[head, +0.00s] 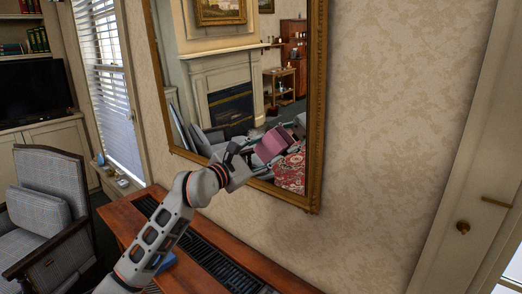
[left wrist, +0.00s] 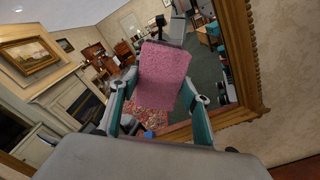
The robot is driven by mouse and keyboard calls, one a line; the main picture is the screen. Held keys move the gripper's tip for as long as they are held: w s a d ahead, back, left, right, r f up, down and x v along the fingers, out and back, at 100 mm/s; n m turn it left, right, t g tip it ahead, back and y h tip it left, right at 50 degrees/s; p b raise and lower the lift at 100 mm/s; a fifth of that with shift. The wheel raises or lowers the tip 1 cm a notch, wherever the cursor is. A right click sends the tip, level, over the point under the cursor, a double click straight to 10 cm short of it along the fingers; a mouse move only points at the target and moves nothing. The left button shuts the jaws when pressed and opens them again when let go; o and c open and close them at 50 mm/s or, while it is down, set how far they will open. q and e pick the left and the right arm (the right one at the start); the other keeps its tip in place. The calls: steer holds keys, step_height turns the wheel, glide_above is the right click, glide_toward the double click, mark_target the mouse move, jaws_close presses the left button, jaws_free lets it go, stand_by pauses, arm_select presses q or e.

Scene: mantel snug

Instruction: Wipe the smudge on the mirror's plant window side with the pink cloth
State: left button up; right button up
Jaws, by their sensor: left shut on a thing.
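The gold-framed mirror (head: 318,110) hangs on the patterned wall and reflects a fireplace and furniture. My left gripper (head: 254,160) is in front of the mirror's lower part. It is shut on the pink cloth (head: 273,144). In the left wrist view the cloth (left wrist: 163,75) stands up between the two teal fingers, with the mirror glass behind it. I cannot tell whether the cloth touches the glass. No smudge can be made out on the glass. My right gripper is not in view.
A wooden console (head: 243,262) with a dark slotted top stands below the mirror, and a blue item (head: 166,262) lies on it. A grey armchair (head: 50,212) and a window with blinds (head: 108,85) are at left. A pale door (head: 468,190) is at right.

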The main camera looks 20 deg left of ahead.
mark_target(258, 146)
arm_select(q)
steer(key=shift+a, duration=0.1)
steer(key=shift+w+a+b, duration=0.3)
steer(key=shift+a+b, duration=0.15)
steer(key=shift+a, duration=0.35)
steer(key=shift+w+a+b, duration=0.3)
steer(key=shift+a+b, duration=0.1)
steer(key=shift+a, duration=0.4)
steer(key=w+a+b, duration=0.2)
steer(key=a+b, duration=0.1)
steer(key=a, duration=0.3)
steer(key=shift+w+a+f+b, duration=0.15)
steer(key=shift+a+f+b, duration=0.05)
steer(key=shift+a+b, duration=0.2)
steer(key=v, duration=0.6)
